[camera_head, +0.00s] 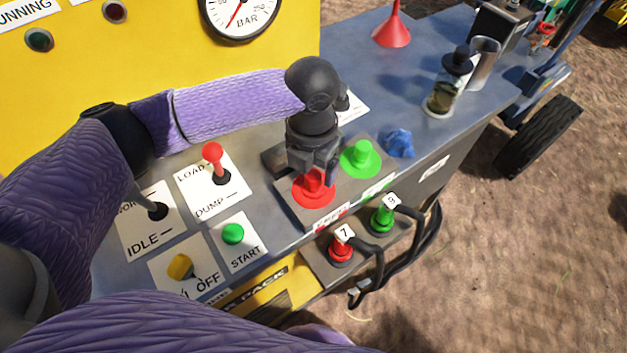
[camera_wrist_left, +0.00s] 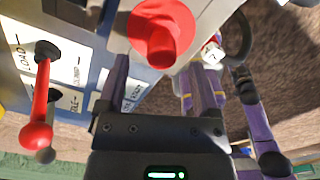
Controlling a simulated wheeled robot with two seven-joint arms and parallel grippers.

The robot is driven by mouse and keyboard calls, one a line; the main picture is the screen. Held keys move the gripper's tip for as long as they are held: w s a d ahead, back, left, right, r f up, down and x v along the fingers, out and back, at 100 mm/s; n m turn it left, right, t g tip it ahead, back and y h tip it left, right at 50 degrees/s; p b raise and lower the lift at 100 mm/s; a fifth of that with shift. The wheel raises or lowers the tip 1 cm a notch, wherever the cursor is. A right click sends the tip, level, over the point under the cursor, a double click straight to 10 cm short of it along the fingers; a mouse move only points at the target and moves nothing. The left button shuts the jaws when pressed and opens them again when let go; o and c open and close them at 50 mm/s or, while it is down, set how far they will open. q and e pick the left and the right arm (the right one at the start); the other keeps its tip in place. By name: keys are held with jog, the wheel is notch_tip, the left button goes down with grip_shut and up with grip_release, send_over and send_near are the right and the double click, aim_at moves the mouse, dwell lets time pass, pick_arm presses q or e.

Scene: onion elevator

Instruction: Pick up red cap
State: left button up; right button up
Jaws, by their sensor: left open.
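The red cap (camera_head: 313,190) sits on a raised plate on the blue-grey console, with a wide flange and a short stem. In the head view my left gripper (camera_head: 318,172) points down right over it and partly hides its top. In the left wrist view the red cap (camera_wrist_left: 162,32) lies just ahead of the left gripper (camera_wrist_left: 160,66), roughly between its spread fingertips. The left gripper is open and empty; whether it touches the cap is unclear. My right gripper is not in view.
A green cap (camera_head: 361,158) stands close to the right of the red one. A red-knobbed lever (camera_head: 213,155) and green START button (camera_head: 233,234) are to the left.

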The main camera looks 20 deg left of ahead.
aim_at(314, 174)
pick_arm(q)
notch_tip(314, 174, down, 4)
jog(key=shift+d+r+b, duration=0.1)
jog(key=shift+b, duration=0.45)
jog(key=shift+w, duration=0.1)
jog(key=shift+r, duration=0.1)
grip_shut()
notch_tip(314, 174, up, 10)
jog(key=p, duration=0.3)
